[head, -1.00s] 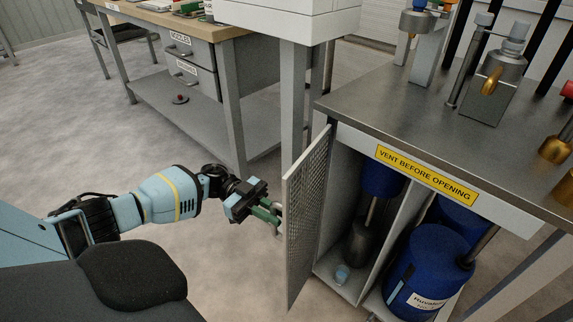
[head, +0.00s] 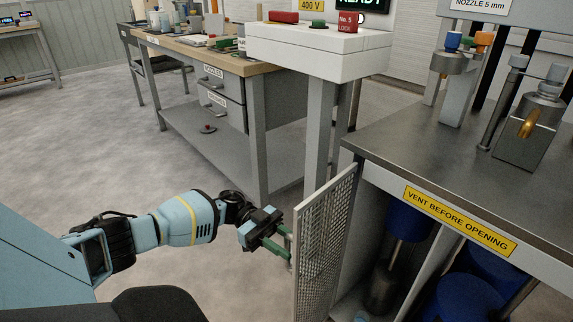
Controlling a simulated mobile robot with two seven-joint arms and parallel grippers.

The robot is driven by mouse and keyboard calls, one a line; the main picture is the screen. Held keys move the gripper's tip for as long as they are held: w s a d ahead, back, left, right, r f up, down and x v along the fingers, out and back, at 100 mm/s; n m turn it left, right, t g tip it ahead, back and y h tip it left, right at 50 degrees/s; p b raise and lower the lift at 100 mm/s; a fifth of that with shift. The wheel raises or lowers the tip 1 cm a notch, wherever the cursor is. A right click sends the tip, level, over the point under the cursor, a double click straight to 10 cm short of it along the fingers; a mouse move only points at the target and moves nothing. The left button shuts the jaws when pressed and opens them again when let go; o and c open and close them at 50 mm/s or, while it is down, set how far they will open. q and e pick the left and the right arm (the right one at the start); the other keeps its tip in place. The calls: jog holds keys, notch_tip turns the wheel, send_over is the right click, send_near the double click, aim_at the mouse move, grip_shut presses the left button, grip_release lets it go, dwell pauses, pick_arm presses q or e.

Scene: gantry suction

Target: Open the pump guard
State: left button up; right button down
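The pump guard (head: 325,238) is a grey mesh door on the left front of the steel bench cabinet. It stands swung open toward me, and its lower end is cut off by the frame. My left gripper (head: 283,245) is at the outer face of the door near its free edge, at a small pale handle. Its green fingers reach the handle, but whether they are closed on it is too small to tell. Behind the guard, a blue-topped pump (head: 408,222) shows inside the cabinet. My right gripper is not in view.
The cabinet's steel top (head: 420,150) carries metal fixtures, with a yellow "VENT BEFORE OPENING" label (head: 459,220) on its front edge. A white control box (head: 305,42) on a post stands behind the guard. A workbench (head: 205,58) is at the back. Grey floor left of the guard is clear.

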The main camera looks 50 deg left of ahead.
pick_arm(q)
jog(key=shift+a, duration=0.3)
jog(key=s+a+b, duration=0.1)
jog(key=a, duration=0.6)
jog(key=shift+b, duration=0.3)
jog(key=shift+s+a, duration=0.1)
